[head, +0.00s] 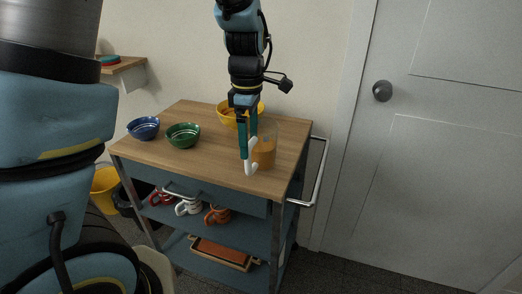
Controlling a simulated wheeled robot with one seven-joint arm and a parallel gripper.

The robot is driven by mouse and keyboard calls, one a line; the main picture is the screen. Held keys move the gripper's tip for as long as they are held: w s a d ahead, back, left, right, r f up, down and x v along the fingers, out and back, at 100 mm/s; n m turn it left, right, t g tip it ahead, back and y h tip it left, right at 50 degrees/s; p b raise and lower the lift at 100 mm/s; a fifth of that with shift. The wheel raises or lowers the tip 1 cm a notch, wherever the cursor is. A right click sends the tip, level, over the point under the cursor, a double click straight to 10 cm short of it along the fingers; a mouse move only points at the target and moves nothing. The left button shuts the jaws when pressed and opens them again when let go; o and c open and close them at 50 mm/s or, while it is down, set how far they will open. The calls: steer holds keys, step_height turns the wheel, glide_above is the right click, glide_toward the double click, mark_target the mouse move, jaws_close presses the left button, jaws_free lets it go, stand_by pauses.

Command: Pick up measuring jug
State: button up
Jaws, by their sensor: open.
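The measuring jug (265,151) looks like a clear vessel with amber contents. It stands on the wooden top of the cart (209,161), towards the right side. My gripper (250,158) points down just left of and in front of the jug, its white fingertips low near the cart top. The gripper is open and overlaps the jug's left part in the picture. I cannot tell whether a finger touches the jug. The jug's handle is not clearly visible.
A yellow bowl (227,117) stands behind the gripper; green (183,136) and blue (143,128) bowls stand left. Mugs (216,214) and a tray (222,256) sit on lower shelves. A rail (321,172) edges the cart's right side, near a door (440,150). The front cart top is clear.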

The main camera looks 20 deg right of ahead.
mark_target(250, 161)
steer(key=shift+s+f+p, duration=0.15)
steer(key=shift+f+p, duration=0.45)
steer(key=shift+f, duration=2.95)
steer(key=shift+c, duration=0.2)
jaws_close()
step_height(250, 161, up, 10)
steer(key=shift+r+b, duration=0.1)
steer(key=shift+b, duration=0.4)
